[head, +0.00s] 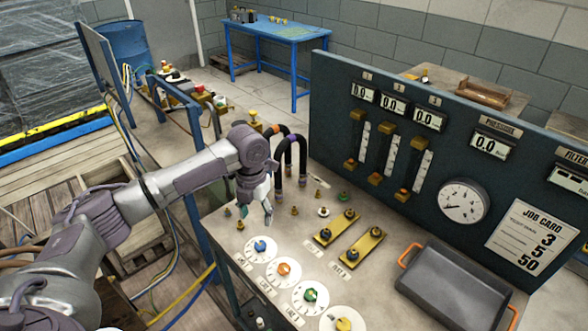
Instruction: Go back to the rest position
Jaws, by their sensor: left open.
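My left arm reaches in from the lower left of the head view. Its gripper (257,205) hangs fingers down above the back left part of the bench top (222,215), in front of the dark curved hoses. The jaws are open, and I see nothing between them. The fingertips look close to small brass fittings on the bench, but I cannot tell whether they touch anything. My right gripper does not show.
A dark control panel (335,75) with gauges stands along the bench's back. Dials such as the blue knob (260,246), brass blocks (337,227) and a grey tray (452,290) occupy the bench. A blue table (275,30) and a blue drum (126,42) stand behind.

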